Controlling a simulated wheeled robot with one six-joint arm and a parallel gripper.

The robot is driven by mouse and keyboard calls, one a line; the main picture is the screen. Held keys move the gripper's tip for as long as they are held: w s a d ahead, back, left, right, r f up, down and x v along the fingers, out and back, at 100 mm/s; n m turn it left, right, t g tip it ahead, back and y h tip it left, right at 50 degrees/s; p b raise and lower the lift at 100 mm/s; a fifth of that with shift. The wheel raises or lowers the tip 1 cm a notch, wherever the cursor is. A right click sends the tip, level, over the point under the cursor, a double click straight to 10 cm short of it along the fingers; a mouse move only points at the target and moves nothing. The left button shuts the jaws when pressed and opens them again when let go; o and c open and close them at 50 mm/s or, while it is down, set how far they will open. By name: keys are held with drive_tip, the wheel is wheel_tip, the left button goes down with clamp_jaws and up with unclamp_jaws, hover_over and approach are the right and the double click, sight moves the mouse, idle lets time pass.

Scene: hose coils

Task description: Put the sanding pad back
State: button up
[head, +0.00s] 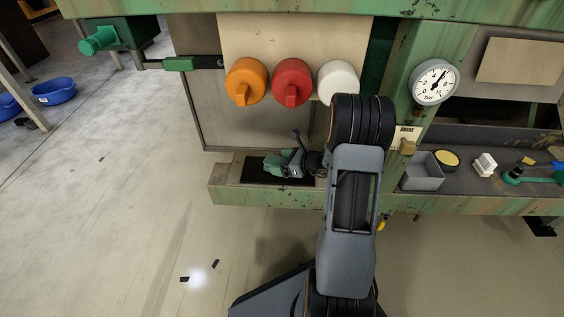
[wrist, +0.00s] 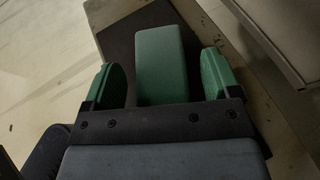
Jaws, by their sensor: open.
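A plain green block (wrist: 161,55), which looks like the sanding pad, lies on a dark mat (wrist: 120,45) in the wrist view. My gripper (wrist: 161,70) is open, with one green finger on each side of the block. A gap shows between the block and each finger. In the head view my gripper (head: 284,160) is low over the dark mat (head: 252,171) at the left end of the green bench. My arm and gripper hide part of that area, and the near end of the block is hidden behind the gripper's body.
Orange (head: 246,82), red (head: 292,82) and white (head: 338,80) round knobs stick out above the mat. A pressure gauge (head: 435,82) is to the right.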

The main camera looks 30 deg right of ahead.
drive_tip(key=shift+p+v, duration=1.85)
drive_tip(key=shift+v, duration=2.15)
drive_tip(key=s+a+r+p, duration=0.1)
drive_tip(key=s+a+r, duration=0.1)
drive_tip(key=s+r, duration=0.4)
drive_tip(key=s+a+r+p, duration=0.2)
drive_tip(key=s+r, duration=0.5)
drive_tip(key=shift+a+p, duration=0.25)
drive_tip(key=shift+p, duration=0.05)
